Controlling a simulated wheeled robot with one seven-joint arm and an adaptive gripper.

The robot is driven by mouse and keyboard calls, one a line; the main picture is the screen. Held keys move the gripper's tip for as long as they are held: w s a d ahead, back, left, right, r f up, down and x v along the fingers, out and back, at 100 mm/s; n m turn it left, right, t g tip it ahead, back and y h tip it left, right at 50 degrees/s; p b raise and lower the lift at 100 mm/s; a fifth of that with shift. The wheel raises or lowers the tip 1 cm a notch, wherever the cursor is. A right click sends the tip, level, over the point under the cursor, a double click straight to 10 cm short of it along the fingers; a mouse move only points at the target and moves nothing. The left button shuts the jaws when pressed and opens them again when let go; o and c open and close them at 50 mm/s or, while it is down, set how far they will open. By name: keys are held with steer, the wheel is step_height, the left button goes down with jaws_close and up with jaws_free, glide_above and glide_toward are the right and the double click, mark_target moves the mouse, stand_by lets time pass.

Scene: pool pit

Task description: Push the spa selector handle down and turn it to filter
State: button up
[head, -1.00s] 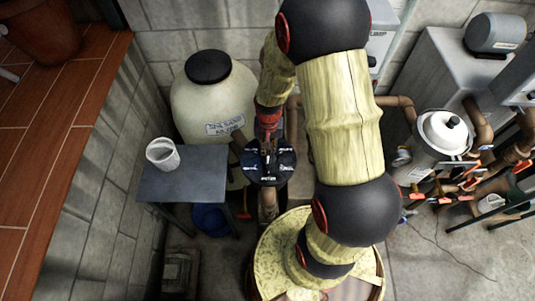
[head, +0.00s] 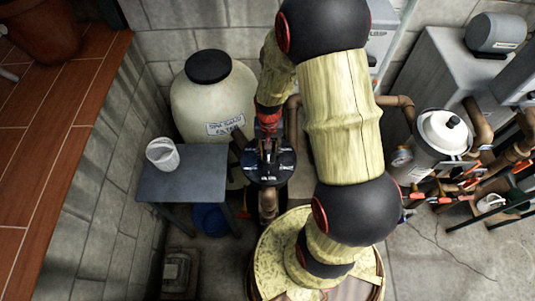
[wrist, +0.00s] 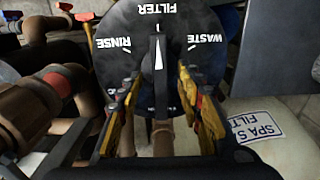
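The spa selector is a round black dial (head: 270,172) with white lettering, beside the spa filter tank. In the wrist view, the dial (wrist: 118,25) shows FILTER at the top, RINSE at the left and WASTE at the right. The white pointer of the dark handle (wrist: 159,62) points up at FILTER. My gripper (wrist: 163,95) is open, with its yellow fingers spread at either side over the lower part of the dial. The pointer lies between them with gaps at both sides. In the head view my gripper (head: 267,140) is over the dial and partly hides the handle.
The cream spa filter tank (head: 212,105) with a black lid stands behind the dial. A grey table (head: 190,185) with a white cup (head: 162,153) is at the left, with a blue bucket (head: 210,219) below. Brown pipes and a white-lidded canister (head: 440,135) are at the right.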

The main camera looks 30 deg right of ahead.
step_height(320, 180, up, 7)
steer(key=p, duration=0.5)
steer(key=shift+r, duration=0.15)
stand_by(0.4)
